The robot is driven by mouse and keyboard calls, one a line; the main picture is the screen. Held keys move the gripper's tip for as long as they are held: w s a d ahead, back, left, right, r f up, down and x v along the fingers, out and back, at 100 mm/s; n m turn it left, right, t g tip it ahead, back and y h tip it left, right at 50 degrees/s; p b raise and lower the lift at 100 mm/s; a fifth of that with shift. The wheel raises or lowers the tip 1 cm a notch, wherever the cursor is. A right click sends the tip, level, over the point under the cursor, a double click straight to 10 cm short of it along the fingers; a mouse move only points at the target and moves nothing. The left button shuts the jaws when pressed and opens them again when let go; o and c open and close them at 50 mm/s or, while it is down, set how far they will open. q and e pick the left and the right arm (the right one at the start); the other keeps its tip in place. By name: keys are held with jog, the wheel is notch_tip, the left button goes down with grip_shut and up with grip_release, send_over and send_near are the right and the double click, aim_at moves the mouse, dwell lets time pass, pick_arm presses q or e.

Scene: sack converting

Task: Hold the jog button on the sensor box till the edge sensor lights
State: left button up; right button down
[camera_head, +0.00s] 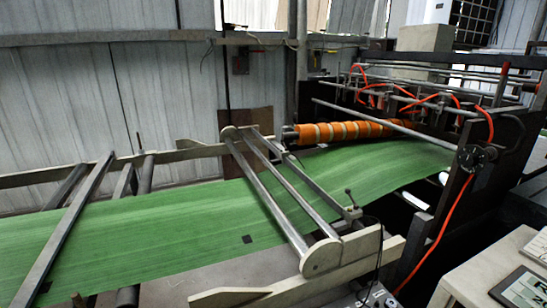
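What looks like the sensor box (378,297) sits at the bottom edge of the head view, right of centre, partly cut off by the frame. Small round controls show on its face, but I cannot tell which is the jog button. What looks like the edge sensor (351,208) is a small device on the frame beside the near edge of the green web (150,235). A dark cable runs down from it toward the box. No lit lamp is clear on it at this size. Neither of my grippers is in view.
Metal rollers and bars (275,200) cross the web. An orange-banded roller (345,131) and a machine with red hoses (440,100) stand behind. A pale cabinet (480,280) with a dark screen (520,290) is at the lower right. A red hose (437,235) hangs between.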

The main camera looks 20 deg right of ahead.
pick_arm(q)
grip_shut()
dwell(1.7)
